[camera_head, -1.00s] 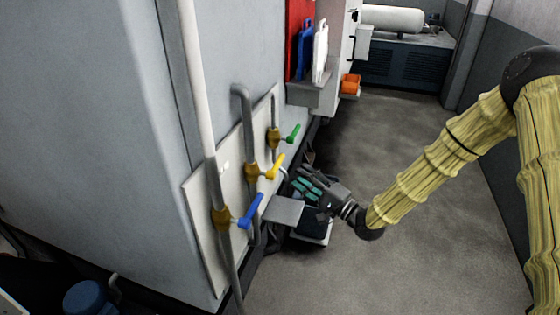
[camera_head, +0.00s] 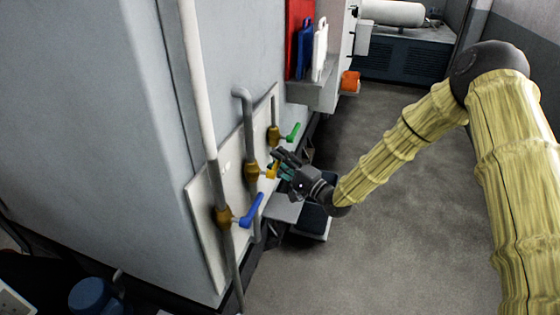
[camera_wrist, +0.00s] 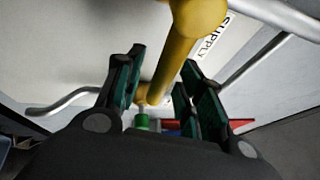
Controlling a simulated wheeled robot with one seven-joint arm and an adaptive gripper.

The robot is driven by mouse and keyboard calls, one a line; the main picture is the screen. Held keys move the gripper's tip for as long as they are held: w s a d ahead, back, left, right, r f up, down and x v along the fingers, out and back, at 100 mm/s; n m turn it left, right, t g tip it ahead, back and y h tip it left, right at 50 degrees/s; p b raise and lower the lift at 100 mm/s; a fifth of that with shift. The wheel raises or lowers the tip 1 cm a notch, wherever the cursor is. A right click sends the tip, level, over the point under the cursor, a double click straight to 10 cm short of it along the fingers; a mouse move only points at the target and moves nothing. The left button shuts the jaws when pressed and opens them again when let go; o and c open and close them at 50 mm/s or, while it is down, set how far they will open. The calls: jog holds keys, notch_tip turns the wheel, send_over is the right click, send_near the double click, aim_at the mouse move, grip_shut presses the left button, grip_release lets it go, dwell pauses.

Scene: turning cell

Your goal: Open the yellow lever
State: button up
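The yellow lever (camera_head: 269,173) sits on the middle valve of a pale panel on the left, partly hidden by my gripper in the head view. My gripper (camera_head: 279,163) is at this lever, with its dark fingers around its outer part. In the wrist view the yellow lever (camera_wrist: 166,68) runs between the two green-padded fingers of my gripper (camera_wrist: 162,75). The fingers stand apart, with a gap showing beside the lever, so they look open and not closed on it.
A green lever (camera_head: 292,132) is just beyond the yellow one, and a blue lever (camera_head: 252,209) is nearer. Vertical pipes (camera_head: 244,115) run close along the panel. A grey ledge (camera_head: 284,208) lies below. The floor (camera_head: 385,235) to the right is clear.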

jog(key=shift+c, duration=0.3)
grip_shut()
